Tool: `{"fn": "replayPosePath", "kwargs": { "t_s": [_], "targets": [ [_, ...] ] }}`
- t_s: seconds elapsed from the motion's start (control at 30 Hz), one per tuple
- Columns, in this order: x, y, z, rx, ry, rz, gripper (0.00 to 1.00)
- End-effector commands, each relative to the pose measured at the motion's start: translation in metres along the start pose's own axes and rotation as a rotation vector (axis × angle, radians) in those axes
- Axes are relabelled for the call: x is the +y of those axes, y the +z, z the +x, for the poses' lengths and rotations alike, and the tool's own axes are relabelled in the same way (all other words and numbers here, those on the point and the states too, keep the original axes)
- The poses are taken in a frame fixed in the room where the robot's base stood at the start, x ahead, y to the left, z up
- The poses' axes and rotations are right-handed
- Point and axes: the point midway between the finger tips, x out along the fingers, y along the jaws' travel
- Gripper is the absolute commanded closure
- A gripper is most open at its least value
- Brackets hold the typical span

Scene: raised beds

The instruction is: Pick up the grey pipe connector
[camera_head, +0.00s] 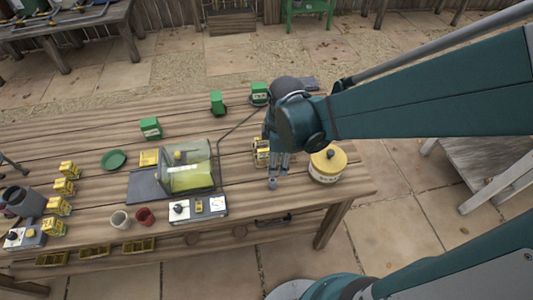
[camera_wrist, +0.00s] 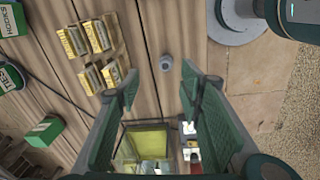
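The grey pipe connector (camera_wrist: 166,63) is a small, short grey cylinder on the wooden table, in the upper middle of the wrist view. In the head view a small grey piece (camera_head: 273,184), which looks like it, shows just below my gripper (camera_head: 279,163). In the wrist view my gripper (camera_wrist: 159,77) is open, with its two green fingers wide apart and nothing between them. The connector lies beyond the fingertips, roughly in line with the gap, and looks apart from both fingers. The height between fingertips and table is hard to tell.
A yellow-lidded pot (camera_head: 327,163) stands close right of my gripper. Yellow boxes (camera_wrist: 91,42) stand near the connector. A clear case (camera_head: 190,168) with a green-yellow inside, cups and green boxes (camera_head: 151,128) stand to the left. The table's front edge is near.

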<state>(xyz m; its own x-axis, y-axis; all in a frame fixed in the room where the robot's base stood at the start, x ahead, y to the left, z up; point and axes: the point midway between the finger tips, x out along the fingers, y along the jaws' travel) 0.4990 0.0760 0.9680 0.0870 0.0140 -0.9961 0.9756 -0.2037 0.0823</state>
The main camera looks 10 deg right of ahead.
Motion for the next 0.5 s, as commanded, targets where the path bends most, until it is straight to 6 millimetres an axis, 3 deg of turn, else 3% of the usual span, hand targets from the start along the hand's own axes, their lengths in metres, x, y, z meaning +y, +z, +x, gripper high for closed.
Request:
{"fn": "replayPosePath", "kwargs": {
  "t_s": [0.2,0.5],
  "targets": [
    [-0.003,-0.008,0.03,-0.016,-0.055,-0.148,0.63],
    [-0.007,-0.011,0.044,-0.022,-0.086,-0.226,0.63]
  ]
}}
